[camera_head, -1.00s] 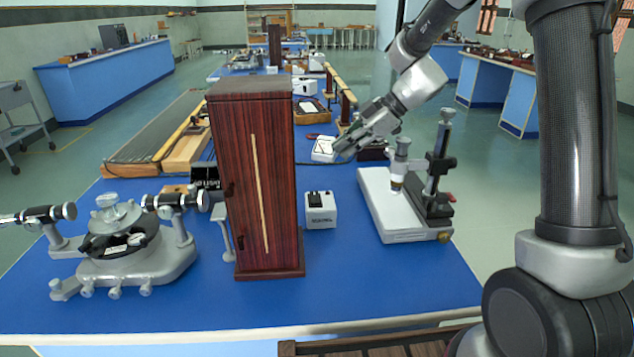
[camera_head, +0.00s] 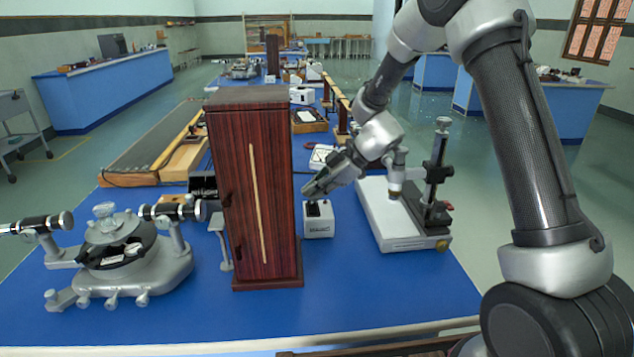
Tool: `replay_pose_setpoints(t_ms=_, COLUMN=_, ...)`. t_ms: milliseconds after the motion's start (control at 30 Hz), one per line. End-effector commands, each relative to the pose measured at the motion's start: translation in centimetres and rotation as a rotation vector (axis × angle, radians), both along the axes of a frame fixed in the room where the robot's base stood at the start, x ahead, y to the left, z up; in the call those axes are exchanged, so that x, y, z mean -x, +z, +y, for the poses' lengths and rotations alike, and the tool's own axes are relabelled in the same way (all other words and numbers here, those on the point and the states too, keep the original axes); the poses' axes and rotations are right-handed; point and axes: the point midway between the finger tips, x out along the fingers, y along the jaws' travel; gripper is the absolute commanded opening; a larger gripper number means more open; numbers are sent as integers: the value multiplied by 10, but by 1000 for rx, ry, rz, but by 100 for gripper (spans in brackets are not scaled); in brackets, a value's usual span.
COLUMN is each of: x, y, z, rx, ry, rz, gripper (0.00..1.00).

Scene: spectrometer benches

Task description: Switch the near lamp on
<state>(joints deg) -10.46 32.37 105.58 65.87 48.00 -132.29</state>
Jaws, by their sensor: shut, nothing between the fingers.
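The near lamp appears to be the tall dark-red wooden housing (camera_head: 235,190) with a pale vertical slit, standing upright on the blue bench; I see no glow at the slit. Right of it sits a small white box (camera_head: 318,226) with a black switch (camera_head: 313,208) on top. My gripper (camera_head: 308,190) is shut and empty, pointing down-left just above this box. Its tips overlap the switch's upper edge in the picture, and I cannot tell whether they touch it.
A spectrometer (camera_head: 125,250) stands left of the wooden housing. A microscope on a white base (camera_head: 392,215) stands close to the right of the white box. Farther back lie wooden trays (camera_head: 185,158) and a second small white unit (camera_head: 320,156). The bench's front is clear.

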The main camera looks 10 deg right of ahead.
Motion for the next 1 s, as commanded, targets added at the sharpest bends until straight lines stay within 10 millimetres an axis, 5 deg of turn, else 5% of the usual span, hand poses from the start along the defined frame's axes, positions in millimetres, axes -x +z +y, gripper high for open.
replay_pose_setpoints(t_ms=1000, x=5, y=-7, z=0, rx=-1, ry=1, rz=76, gripper=0)
